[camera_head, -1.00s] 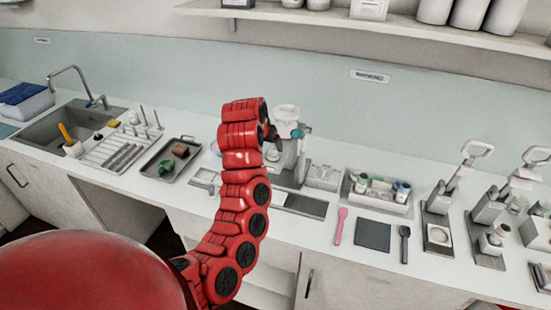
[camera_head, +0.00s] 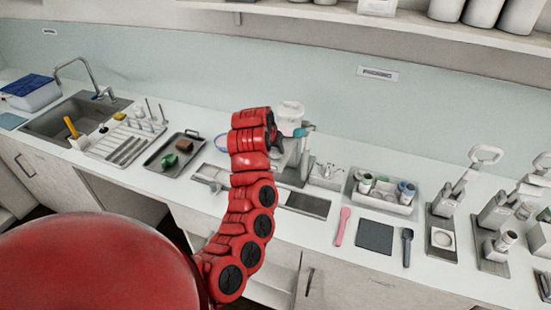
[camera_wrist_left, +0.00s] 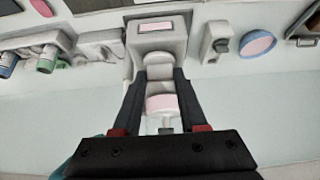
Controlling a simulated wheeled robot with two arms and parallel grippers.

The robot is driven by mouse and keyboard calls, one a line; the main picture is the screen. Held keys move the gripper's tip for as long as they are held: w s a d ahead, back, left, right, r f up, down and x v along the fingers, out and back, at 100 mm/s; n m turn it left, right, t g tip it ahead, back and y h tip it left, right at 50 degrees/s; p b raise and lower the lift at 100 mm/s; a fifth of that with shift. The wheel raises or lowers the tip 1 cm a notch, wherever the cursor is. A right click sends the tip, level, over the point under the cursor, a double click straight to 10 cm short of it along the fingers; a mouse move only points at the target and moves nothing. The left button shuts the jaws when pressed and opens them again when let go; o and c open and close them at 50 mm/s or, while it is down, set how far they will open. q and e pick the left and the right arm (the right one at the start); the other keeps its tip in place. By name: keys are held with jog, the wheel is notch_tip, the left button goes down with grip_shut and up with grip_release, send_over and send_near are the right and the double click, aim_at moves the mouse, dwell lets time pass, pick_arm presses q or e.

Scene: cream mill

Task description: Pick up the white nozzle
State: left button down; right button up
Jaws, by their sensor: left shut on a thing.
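In the left wrist view, the two black fingers of my left gripper (camera_wrist_left: 160,88) are closed in on a small white part, taken as the white nozzle (camera_wrist_left: 160,104). It has a pale pinkish face and a thin stem below. The fingertips are close to a grey-white machine (camera_wrist_left: 158,40) with a pink panel, and I cannot tell whether the nozzle touches it. In the head view my red left arm rises in front of the machine (camera_head: 291,112) and hides the fingers and the nozzle. My right gripper is not in view.
A tray with a green item (camera_head: 176,150) and a sink (camera_head: 75,118) lie to the left. A caddy of small bottles (camera_head: 383,192), a pink spatula (camera_head: 343,226), a dark mat (camera_head: 374,236) and lever presses (camera_head: 447,215) stand to the right. A shelf (camera_head: 400,25) runs above.

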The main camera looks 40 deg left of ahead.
aim_at(274, 155)
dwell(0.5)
pick_arm(q)
jog(key=shift+r+b, duration=0.5)
notch_tip(274, 155, up, 9)
jog(key=b, duration=0.3)
